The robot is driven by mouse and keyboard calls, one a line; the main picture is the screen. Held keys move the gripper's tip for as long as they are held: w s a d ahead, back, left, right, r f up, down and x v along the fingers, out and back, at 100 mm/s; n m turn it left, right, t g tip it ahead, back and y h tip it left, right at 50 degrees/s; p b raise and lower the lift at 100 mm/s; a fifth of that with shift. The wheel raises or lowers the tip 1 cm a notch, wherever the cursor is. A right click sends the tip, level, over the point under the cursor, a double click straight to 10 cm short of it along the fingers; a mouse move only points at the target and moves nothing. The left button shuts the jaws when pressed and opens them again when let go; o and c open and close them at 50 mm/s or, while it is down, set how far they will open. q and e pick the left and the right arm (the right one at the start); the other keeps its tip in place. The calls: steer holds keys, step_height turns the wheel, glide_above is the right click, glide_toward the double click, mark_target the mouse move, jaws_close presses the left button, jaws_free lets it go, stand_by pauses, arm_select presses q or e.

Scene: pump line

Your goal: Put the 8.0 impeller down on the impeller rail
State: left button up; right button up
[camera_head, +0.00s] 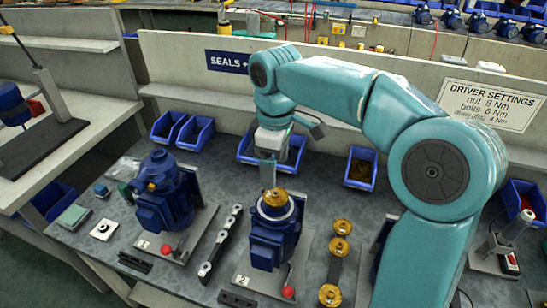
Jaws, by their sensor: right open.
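My right gripper (268,174) is open and points down just above pump 2 (272,232). A brass impeller (275,198) lies in the open top of that blue pump, directly below the fingertips; I cannot tell whether they touch it. The impeller rail (334,271) is the dark strip right of pump 2. It bears brass impellers at the far end (343,227), beside that one (339,246) and at the near end (329,295), with a bare stretch between the last two. No size marks are readable. My left gripper is out of view.
Pump 1 (163,193) stands at the left on its plate. A dark rail with pale parts (220,245) lies between the pumps. Blue bins (195,132) line the back wall. A red-button box (509,262) is at the right. My right arm covers much of the right side.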

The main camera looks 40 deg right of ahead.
mark_target(276, 192)
steer(key=shift+s+a, duration=0.1)
steer(key=shift+s, duration=0.2)
steer(key=shift+f+b, duration=0.3)
steer(key=shift+b, duration=0.05)
steer(key=shift+w+d+f, duration=0.15)
steer(key=shift+d+f, duration=0.1)
steer(key=shift+f, duration=0.15)
steer(key=shift+w+f+b, duration=0.1)
steer(key=shift+f+b, duration=0.2)
steer(key=shift+b, duration=0.25)
steer(key=shift+s+a+f+b, duration=0.25)
steer(key=shift+f+b, duration=0.15)
steer(key=shift+b, duration=0.2)
steer(key=shift+f, duration=0.3)
steer(key=shift+w+d+f+b, duration=0.15)
steer(key=shift+w+f+b, duration=0.05)
steer(key=shift+f+b, duration=0.55)
steer(key=shift+f, duration=0.15)
steer(key=shift+s, duration=0.1)
